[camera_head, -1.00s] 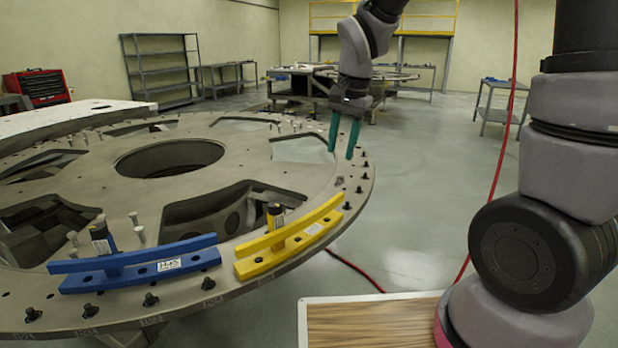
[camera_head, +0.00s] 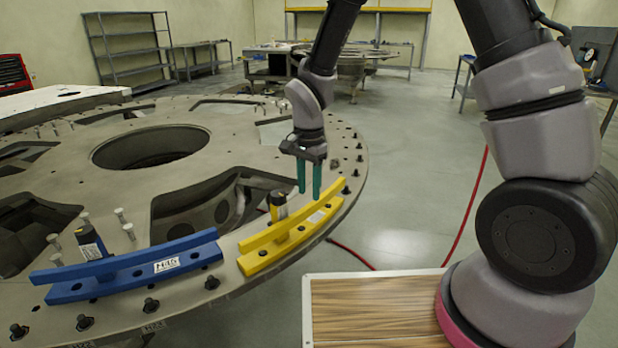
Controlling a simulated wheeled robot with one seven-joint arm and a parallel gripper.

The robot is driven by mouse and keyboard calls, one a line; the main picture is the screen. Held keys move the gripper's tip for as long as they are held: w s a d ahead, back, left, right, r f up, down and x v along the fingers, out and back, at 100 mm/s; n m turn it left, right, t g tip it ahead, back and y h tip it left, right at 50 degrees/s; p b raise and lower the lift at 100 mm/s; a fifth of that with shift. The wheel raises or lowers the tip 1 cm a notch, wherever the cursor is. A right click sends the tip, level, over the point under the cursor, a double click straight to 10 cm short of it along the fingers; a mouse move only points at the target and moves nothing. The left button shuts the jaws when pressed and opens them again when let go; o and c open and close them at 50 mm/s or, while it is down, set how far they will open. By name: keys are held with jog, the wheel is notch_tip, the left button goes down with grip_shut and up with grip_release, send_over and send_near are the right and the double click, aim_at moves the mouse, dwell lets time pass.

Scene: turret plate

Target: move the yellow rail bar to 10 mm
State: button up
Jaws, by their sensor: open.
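The yellow rail bar (camera_head: 262,257) lies near the right front rim of the round turret plate (camera_head: 228,156). It has a raised upper rail, a lower strip with dark holes and a white label, and a yellow-and-black post (camera_head: 278,206) at its back. My gripper (camera_head: 309,195) points down with two green fingers apart and nothing between them. It appears over the far right end of the yellow bar; I cannot tell how high above it. No millimetre scale can be read.
A blue rail bar (camera_head: 130,268) with a post (camera_head: 91,241) lies left of the yellow one. Several dark bolts line the plate's rim, and pale pins stand near the cutouts. A wood-topped surface (camera_head: 375,312) is at the front. A red cable (camera_head: 468,215) runs along the floor.

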aim_at(309, 205)
jog(key=shift+f, duration=2.4)
grip_shut()
